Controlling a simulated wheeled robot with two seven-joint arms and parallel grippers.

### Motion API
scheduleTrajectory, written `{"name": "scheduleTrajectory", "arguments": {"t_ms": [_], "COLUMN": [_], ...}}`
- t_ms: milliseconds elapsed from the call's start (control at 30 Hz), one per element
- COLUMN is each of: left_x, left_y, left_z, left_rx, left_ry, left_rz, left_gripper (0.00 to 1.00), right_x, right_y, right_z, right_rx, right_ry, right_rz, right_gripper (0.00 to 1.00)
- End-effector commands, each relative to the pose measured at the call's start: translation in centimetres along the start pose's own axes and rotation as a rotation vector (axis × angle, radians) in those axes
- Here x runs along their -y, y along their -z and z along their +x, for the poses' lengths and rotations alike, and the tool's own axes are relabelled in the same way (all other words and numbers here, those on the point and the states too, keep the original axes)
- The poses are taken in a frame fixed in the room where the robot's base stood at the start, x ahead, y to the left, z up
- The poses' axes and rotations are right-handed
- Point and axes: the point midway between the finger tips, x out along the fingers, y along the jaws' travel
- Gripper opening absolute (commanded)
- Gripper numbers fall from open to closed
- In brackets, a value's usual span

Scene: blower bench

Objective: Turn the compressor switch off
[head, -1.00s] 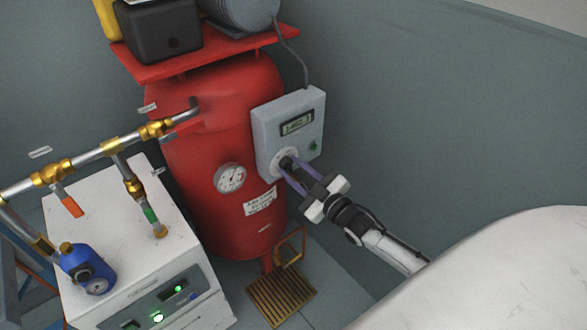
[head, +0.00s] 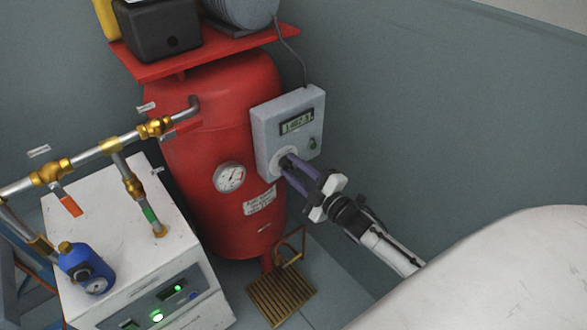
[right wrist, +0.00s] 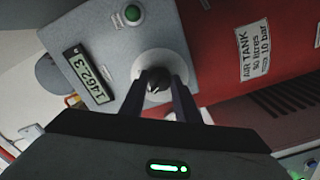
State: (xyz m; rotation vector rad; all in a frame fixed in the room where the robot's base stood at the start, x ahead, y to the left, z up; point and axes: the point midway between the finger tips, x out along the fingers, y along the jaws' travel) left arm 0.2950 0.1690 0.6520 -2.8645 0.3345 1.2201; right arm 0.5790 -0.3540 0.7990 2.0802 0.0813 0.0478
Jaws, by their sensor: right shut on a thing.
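The compressor switch (right wrist: 155,80) is a dark rotary knob on a pale round plate, on the front of a grey control box (head: 262,128). In the right wrist view the box shows a display (right wrist: 88,76) reading 1462.3 and a green button (right wrist: 133,14). My right gripper (head: 289,164) reaches the box from the lower right, its two purple-grey fingers shut on the knob, one on each side. The fingertips hide part of the knob in the head view. My left gripper is not in view.
The red air tank (head: 215,130) with a gauge (head: 229,177) stands left of the box. A white dryer unit (head: 120,230) with brass pipework (head: 112,146) stands at the lower left. A brass drain grate (head: 281,297) lies below the tank. The wall right of the box is bare.

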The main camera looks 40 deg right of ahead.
Motion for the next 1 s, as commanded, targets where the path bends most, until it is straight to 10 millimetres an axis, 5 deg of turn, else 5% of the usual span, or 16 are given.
{"name": "scheduleTrajectory", "arguments": {"t_ms": [333,367,467,767,1000], "left_x": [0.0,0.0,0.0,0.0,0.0], "left_y": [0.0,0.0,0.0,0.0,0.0], "left_z": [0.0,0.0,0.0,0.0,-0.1], "left_rx": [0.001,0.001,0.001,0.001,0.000], "left_ry": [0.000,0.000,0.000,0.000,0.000], "left_rz": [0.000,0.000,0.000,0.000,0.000], "left_gripper": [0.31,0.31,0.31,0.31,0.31], "right_x": [0.0,0.0,0.0,0.0,0.1], "right_y": [0.0,0.0,0.0,0.0,-0.1], "right_z": [0.0,0.0,0.0,-0.2,-3.6], "right_rx": [0.000,0.000,0.000,0.000,0.002], "right_ry": [0.000,0.000,0.000,0.001,0.004], "right_rz": [-0.004,-0.004,-0.003,-0.002,-0.002], "right_gripper": [0.06,0.34,0.47,0.47,0.47]}}
